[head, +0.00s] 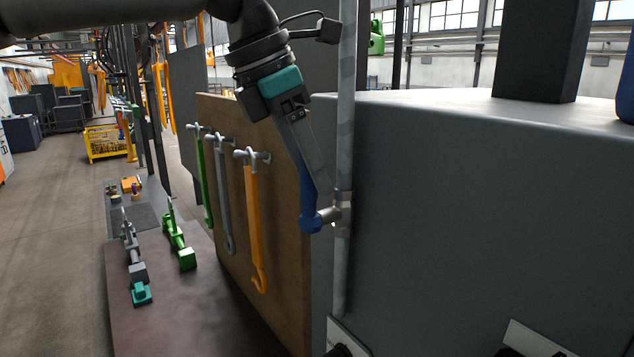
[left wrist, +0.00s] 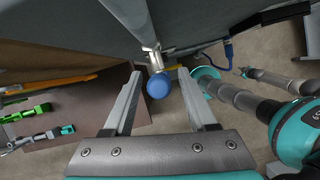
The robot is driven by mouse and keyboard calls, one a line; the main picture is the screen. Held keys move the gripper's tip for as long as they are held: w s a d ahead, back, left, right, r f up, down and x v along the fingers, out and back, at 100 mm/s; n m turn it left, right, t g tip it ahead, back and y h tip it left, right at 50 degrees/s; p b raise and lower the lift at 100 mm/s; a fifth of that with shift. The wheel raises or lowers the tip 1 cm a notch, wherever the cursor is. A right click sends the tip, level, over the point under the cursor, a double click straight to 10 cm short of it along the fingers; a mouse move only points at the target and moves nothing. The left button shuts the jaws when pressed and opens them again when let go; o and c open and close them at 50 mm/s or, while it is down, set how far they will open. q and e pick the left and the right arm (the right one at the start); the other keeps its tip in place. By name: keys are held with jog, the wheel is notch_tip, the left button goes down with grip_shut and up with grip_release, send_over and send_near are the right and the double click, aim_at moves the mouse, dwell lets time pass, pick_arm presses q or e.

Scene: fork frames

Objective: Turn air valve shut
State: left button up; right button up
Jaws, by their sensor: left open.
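The air valve (head: 341,208) has a metal body on a vertical grey pipe (head: 345,110), with a blue handle (head: 309,223) sticking out to the left. My left gripper (head: 322,196) reaches down from the top, with its fingertips at the handle. In the left wrist view, the gripper (left wrist: 160,76) is open, one finger on each side of the round blue handle end (left wrist: 158,87). Visible gaps separate the handle from both fingers, and nothing is held. The head view hides part of the handle behind the fingers.
A wooden board (head: 288,150) left of the pipe carries green, grey and orange (head: 254,220) hanging tools. A large grey cabinet (head: 480,220) stands right behind the pipe. A low brown table (head: 200,315) holds green and teal clamps (head: 140,290).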

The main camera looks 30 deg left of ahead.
aim_at(317, 212)
pick_arm(q)
jog(key=shift+x, duration=1.5)
grip_shut()
jog(key=shift+r, duration=0.1)
